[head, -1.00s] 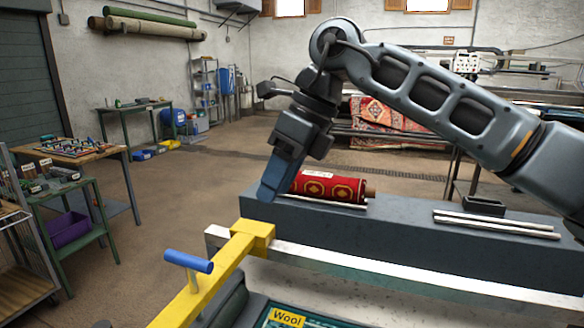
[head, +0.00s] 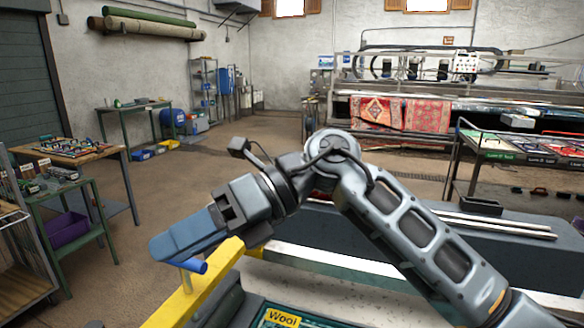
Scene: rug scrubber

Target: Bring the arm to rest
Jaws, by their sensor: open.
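My arm is folded low across the front of the head view. My gripper (head: 165,248) points left and a little down, with its blue-grey fingers seen from the side. The gap between the fingers does not show, and nothing is seen held in them. The gripper is in front of the yellow bar (head: 190,300) in the picture and hides part of it. The bar's blue handle (head: 194,265) shows just below the fingers; I cannot tell whether they touch.
A grey bench (head: 400,245) with pale rods (head: 495,224) lies behind my arm. A "Wool" label (head: 283,317) is at the bottom. A wooden table (head: 72,151) and a green cart (head: 75,195) stand left. A rug machine (head: 420,105) is at the back. Open floor lies between.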

